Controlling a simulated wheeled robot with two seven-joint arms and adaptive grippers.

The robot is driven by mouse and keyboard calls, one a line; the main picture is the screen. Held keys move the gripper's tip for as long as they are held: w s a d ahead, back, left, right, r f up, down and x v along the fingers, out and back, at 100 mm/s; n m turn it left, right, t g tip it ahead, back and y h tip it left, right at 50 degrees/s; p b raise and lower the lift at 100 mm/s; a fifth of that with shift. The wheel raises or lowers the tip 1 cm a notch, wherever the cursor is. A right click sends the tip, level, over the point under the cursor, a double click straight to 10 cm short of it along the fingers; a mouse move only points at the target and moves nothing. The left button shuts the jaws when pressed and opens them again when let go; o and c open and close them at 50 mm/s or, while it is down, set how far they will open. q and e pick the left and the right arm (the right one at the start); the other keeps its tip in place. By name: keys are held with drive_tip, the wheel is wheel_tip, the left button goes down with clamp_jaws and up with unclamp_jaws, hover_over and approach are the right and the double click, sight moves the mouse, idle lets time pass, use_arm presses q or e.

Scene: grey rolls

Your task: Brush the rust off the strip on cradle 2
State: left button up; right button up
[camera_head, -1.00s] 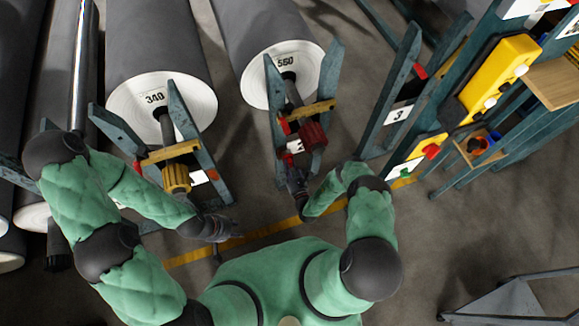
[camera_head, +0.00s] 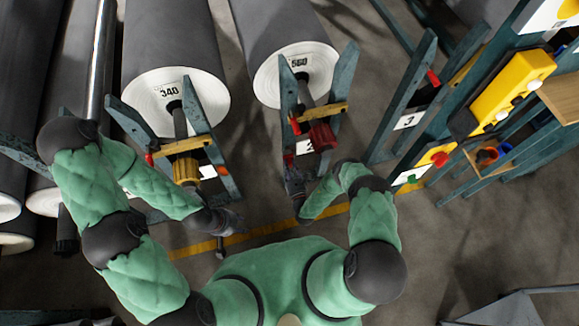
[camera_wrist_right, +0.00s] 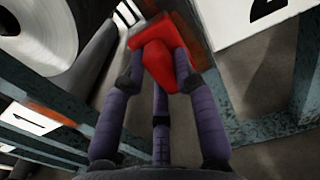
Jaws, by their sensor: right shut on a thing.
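My right gripper (camera_head: 297,197) is at the near end of the cradle (camera_head: 344,72) under the roll marked 560 or 550. In the right wrist view its fingers are shut on a red piece (camera_wrist_right: 160,65), wider at its far end; I cannot tell whether it is a brush. A yellow-brown bar (camera_head: 330,110) crosses this cradle, with a dark red block (camera_head: 322,136) below it. Its number label (camera_head: 305,146) is partly hidden, and rust is too small to make out. My left gripper (camera_head: 221,236) is low at left, its fingers unclear.
The roll marked 340 (camera_head: 135,105) rests on a cradle at left with a yellow block (camera_head: 186,170). A stand labelled 3 (camera_head: 407,120) and a rack with a yellow box (camera_head: 500,82) stand at right. A yellow floor line (camera_head: 262,233) crosses open floor.

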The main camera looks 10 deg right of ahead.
drive_tip(key=shift+d, duration=0.45)
drive_tip(key=shift+w+a+r+p, duration=0.1)
drive_tip(key=shift+a+r+p, duration=0.3)
drive_tip(key=shift+r, duration=0.55)
idle(0.5)
drive_tip(key=s, duration=0.6)
drive_tip(key=shift+p, duration=0.35)
drive_tip(key=shift+s+f, duration=0.1)
drive_tip(key=shift+s, duration=0.15)
